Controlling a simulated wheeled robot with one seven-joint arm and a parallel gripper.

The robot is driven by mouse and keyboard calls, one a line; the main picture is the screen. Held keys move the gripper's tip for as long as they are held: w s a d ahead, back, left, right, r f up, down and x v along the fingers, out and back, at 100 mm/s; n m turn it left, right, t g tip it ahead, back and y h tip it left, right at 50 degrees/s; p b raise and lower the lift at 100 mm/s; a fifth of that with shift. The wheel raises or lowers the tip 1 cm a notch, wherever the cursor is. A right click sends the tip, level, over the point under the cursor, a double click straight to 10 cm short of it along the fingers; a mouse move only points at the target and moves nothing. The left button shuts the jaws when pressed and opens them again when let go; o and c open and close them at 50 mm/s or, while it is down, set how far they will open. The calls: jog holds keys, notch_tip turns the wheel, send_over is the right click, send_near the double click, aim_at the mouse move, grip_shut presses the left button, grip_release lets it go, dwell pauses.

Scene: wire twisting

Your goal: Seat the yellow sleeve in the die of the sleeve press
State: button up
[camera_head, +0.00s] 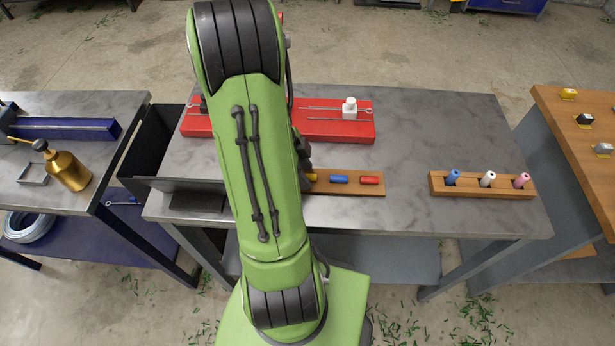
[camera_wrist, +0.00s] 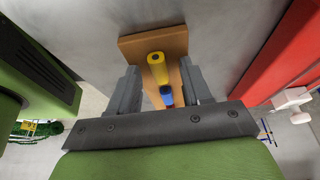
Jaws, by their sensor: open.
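The yellow sleeve (camera_wrist: 157,66) lies on a wooden rack (camera_wrist: 135,45). In the wrist view my gripper (camera_wrist: 160,75) is open, with one finger on each side of the yellow sleeve; I cannot tell how far above it they are. In the head view the gripper is hidden behind my arm, and only a sliver of the yellow sleeve (camera_head: 312,177) shows at the left of the rack (camera_head: 345,189). I cannot make out a sleeve press or its die with certainty; my arm covers part of the table.
A blue sleeve (camera_head: 339,179) and a red sleeve (camera_head: 370,180) lie on the same rack. A red fixture (camera_head: 350,132) with rods stands behind. A second rack (camera_head: 467,192) holds blue, white and pink cylinders. A black bin (camera_head: 155,140) is at left. The table's back right is clear.

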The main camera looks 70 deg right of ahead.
jog(key=shift+a, duration=0.1)
jog(key=shift+c, duration=0.3)
grip_shut()
jog(key=shift+r, duration=0.15)
